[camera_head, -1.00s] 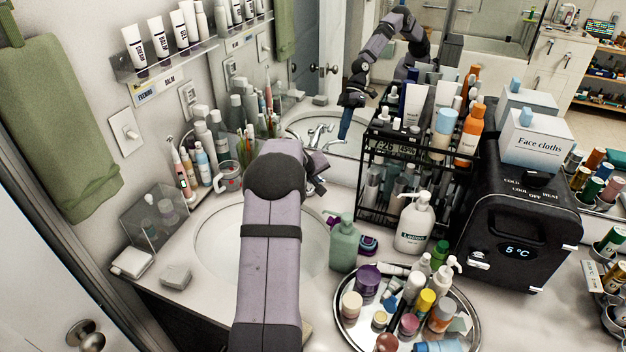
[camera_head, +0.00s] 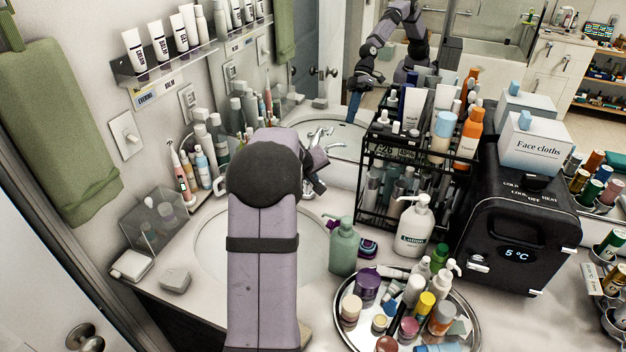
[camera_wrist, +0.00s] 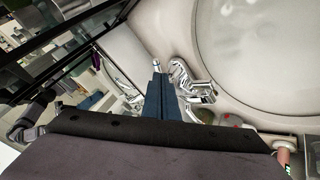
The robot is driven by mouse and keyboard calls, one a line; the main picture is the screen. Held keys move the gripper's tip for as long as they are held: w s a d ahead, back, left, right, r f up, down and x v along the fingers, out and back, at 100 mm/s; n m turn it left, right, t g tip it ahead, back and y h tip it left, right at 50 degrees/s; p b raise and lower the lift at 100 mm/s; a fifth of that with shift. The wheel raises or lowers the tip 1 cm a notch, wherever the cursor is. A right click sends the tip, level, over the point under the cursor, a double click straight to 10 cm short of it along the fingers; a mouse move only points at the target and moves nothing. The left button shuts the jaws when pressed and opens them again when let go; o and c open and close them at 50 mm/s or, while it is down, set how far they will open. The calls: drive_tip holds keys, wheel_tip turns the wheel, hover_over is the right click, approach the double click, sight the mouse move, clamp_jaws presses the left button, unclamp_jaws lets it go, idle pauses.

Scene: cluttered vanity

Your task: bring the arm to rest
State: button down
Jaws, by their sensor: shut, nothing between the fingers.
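My arm reaches over the sink basin (camera_head: 210,240) in the head view, bent at the elbow. The wrist shows just right of the elbow, and the fingers are hidden there. In the wrist view my gripper (camera_wrist: 158,78) has its blue fingers together and empty. They are beside the chrome faucet (camera_wrist: 186,82), apart or touching I cannot tell. The basin also shows in the wrist view (camera_wrist: 265,50). The mirror reflects my arm with the blue fingers pointing down.
A black rack (camera_head: 362,208) of bottles stands right of my wrist. A green pump bottle (camera_head: 343,248), white lotion bottle (camera_head: 412,228) and round tray (camera_head: 471,310) stand right of the arm. A clear box (camera_head: 152,228) and toothbrush group (camera_head: 190,165) are left. Free air lies above the basin.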

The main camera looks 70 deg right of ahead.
drive_tip(key=shift+v, duration=1)
drive_tip(key=shift+s, duration=0.15)
drive_tip(key=w+a+f+n+t+y, duration=0.1)
drive_tip(key=w+a, duration=0.4)
drive_tip(key=a, duration=0.4)
drive_tip(key=w+a+f+n+y, duration=0.1)
drive_tip(key=w+a+y, duration=0.1)
drive_tip(key=w+a, duration=0.5)
drive_tip(key=w+a+n+t+y, duration=0.15)
drive_tip(key=w+a, duration=0.25)
drive_tip(key=a, duration=0.7)
drive_tip(key=s+a+f+n+g+y, duration=0.1)
drive_tip(key=a, duration=0.7)
drive_tip(key=s+a+f+n+y, duration=0.1)
drive_tip(key=a+n, duration=0.1)
drive_tip(key=a, duration=0.7)
drive_tip(key=s+a+f+n+g+y, duration=0.1)
drive_tip(key=s+a+f+n+g, duration=0.1)
drive_tip(key=s+a, duration=0.6)
drive_tip(key=a, duration=0.6)
drive_tip(key=shift+s, duration=0.35)
drive_tip(key=shift+y, duration=0.25)
